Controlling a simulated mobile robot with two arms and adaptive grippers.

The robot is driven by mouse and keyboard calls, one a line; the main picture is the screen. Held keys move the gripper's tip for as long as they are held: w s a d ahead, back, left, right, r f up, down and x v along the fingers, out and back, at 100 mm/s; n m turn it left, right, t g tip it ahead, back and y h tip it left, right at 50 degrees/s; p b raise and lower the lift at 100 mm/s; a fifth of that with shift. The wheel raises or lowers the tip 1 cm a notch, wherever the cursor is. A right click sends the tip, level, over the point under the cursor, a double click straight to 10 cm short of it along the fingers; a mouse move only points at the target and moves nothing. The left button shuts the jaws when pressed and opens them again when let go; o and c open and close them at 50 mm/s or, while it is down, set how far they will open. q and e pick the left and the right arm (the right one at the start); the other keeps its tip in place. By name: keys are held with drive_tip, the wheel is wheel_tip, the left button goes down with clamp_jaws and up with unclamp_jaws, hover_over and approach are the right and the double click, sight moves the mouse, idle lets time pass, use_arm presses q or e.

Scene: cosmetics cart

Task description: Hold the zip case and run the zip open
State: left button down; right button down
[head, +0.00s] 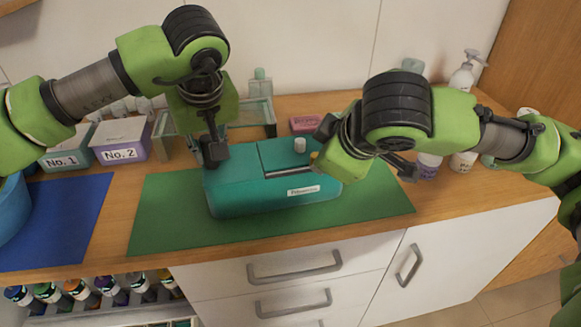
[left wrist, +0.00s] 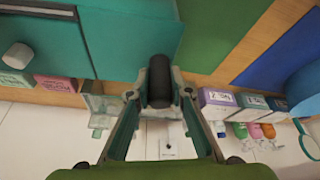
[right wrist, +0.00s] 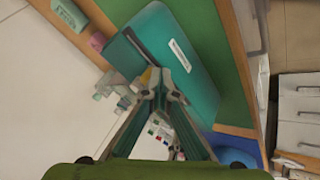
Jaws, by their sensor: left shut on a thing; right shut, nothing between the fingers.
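The teal zip case (head: 235,190) lies on a green mat (head: 160,215), with a white label on its front and a white knob on top. A dark line runs across its top and along its front edge. My left gripper (head: 213,152) is shut on a dark cylindrical grip (left wrist: 159,80) at the case's left end. My right gripper (head: 326,160) is shut and empty at the case's right end, seen close over it in the right wrist view (right wrist: 160,85). A small yellow piece (head: 314,156) shows beside its fingertips; whether they touch is unclear.
Boxes No.1 (head: 66,150) and No.2 (head: 120,140) and a clear rack stand behind on the left. A pink box (head: 304,123) is behind the case; bottles (head: 463,75) stand at the right. A blue mat (head: 65,215) lies left. The green mat's front is clear.

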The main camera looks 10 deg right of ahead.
drive_tip(key=d, duration=0.3)
drive_tip(key=shift+w+d, duration=0.1)
